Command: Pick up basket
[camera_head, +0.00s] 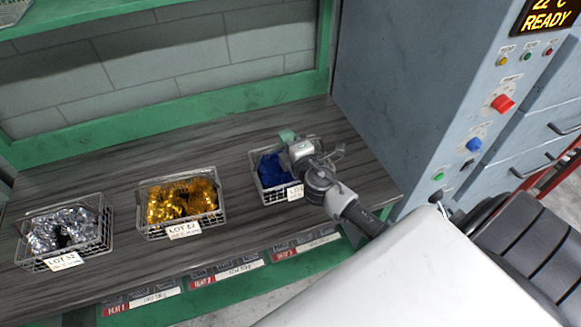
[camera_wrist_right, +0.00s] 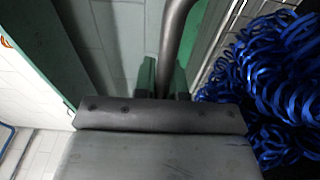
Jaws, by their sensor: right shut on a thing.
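A wire basket of blue coils (camera_head: 267,185) stands on the dark wood-grain bench, with a white lot label on its front. My right gripper (camera_head: 289,138) is over its right side and hides much of that side. In the right wrist view, the green fingertips (camera_wrist_right: 162,78) are shut on a thick grey bar of the basket. The blue coils (camera_wrist_right: 275,85) fill the right of that view. The basket appears to rest on the bench. My left gripper is not in view.
A basket of gold coils (camera_head: 183,201) stands in the middle and a basket of silver coils (camera_head: 63,229) at the left. A grey machine cabinet (camera_head: 400,100) with buttons and a READY display rises at the right. A green frame (camera_head: 170,122) runs behind the bench.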

